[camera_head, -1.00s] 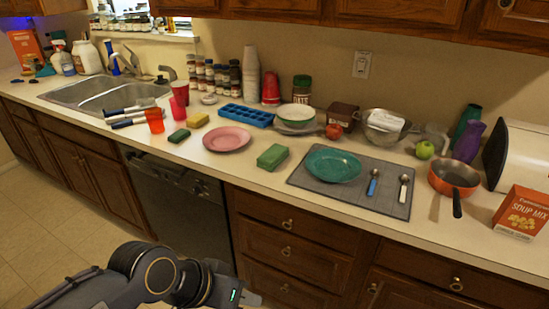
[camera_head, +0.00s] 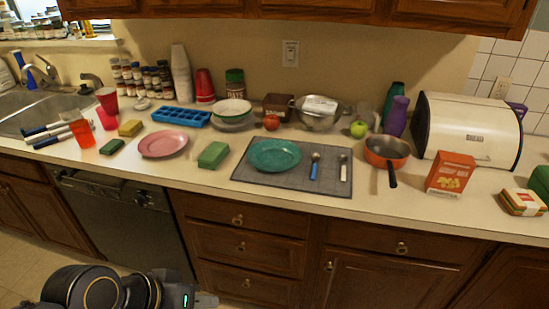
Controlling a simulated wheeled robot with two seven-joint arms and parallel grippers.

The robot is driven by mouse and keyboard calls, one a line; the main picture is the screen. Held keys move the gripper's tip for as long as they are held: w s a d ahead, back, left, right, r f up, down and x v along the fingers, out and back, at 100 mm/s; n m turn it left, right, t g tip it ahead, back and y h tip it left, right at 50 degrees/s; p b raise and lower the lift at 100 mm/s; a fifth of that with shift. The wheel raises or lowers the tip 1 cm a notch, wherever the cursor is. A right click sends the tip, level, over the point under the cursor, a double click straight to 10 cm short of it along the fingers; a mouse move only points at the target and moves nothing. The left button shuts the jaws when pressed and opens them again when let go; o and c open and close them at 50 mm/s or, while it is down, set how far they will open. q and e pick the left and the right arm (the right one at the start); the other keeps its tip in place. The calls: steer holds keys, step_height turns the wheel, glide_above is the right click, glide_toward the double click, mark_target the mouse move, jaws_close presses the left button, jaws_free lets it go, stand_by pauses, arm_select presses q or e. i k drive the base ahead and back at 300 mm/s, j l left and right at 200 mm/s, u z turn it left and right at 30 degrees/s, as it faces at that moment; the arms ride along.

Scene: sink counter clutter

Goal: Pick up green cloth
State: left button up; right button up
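A folded green block (camera_head: 213,154), which looks like a cloth or a sponge, lies on the counter between the pink plate and the grey mat. A smaller dark green pad (camera_head: 111,146) lies further left. Another green thing (camera_head: 540,182) is cut off by the right edge, so I cannot tell what it is. My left gripper (camera_head: 205,300) is at the bottom edge, low in front of the drawers, well apart from the counter things. Its fingers are mostly cut off. My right gripper is not in view.
The pink plate (camera_head: 164,144) is left of the green block. The grey mat (camera_head: 245,172) holds a teal plate (camera_head: 275,155) and two spoons. An orange pan (camera_head: 386,150), a soup box (camera_head: 451,174) and a bread box (camera_head: 465,128) stand right. The counter's front strip is clear.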

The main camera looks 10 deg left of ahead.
mark_target(214, 156)
steer(key=i+j+z, duration=0.1)
steer(key=i+j, duration=0.15)
steer(key=i+j+z, duration=0.15)
steer(key=j, duration=0.3)
steer(key=i+j+z, duration=0.1)
steer(key=i+j, duration=0.15)
steer(key=i+j+z, duration=0.1)
steer(key=j, duration=0.4)
steer(key=i, duration=0.1)
